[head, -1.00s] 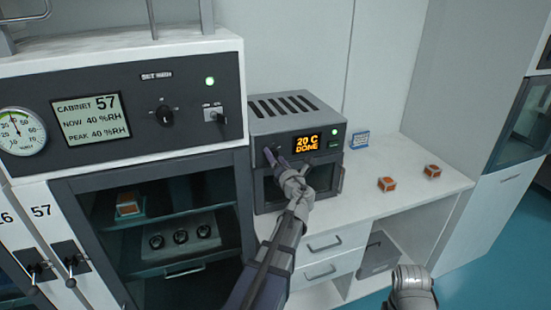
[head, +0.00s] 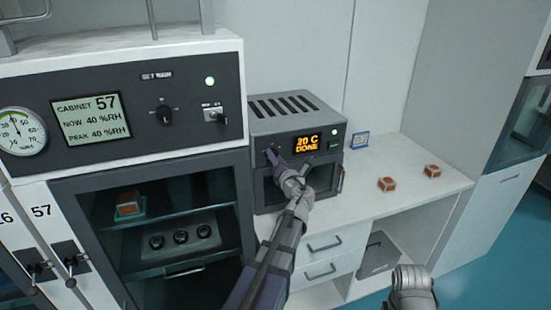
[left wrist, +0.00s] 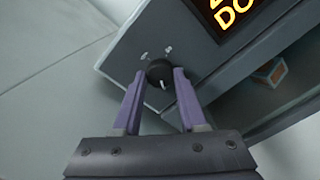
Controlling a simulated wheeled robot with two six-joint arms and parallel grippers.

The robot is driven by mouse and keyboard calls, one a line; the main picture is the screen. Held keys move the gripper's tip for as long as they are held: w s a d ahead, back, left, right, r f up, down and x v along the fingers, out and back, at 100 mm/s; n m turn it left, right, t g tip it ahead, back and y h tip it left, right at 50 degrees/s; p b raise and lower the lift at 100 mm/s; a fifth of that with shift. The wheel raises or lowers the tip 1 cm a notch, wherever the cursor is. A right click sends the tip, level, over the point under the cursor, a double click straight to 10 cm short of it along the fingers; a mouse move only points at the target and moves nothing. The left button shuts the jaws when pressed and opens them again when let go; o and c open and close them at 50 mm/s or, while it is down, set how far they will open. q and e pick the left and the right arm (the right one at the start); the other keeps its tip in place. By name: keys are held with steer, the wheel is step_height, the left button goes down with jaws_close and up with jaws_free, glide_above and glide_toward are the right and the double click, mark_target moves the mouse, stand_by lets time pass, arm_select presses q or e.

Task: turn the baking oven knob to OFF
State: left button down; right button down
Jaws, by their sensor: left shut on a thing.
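The baking oven (head: 297,108) is a small grey box on the white bench, with an orange display (head: 307,143) reading "20 C DONE". Its knob (left wrist: 159,73) is black and round with a white pointer mark, on the front panel left of the display. My left gripper (head: 276,156) is at the knob. In the left wrist view its purple fingers (left wrist: 158,82) lie on both sides of the knob, shut on it. The labels around the knob are too small to read. In the head view the fingers largely hide the knob. My right gripper is not clearly in view.
A humidity cabinet (head: 120,100) with a glass door stands left of the oven. The bench to the oven's right is mostly clear.

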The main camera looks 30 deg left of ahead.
arm_select(q)
steer(key=shift+n, duration=0.3)
steer(key=n, duration=3.1)
steer(key=shift+w+d+r, duration=0.1)
steer(key=n, duration=1)
steer(key=shift+n, duration=0.4)
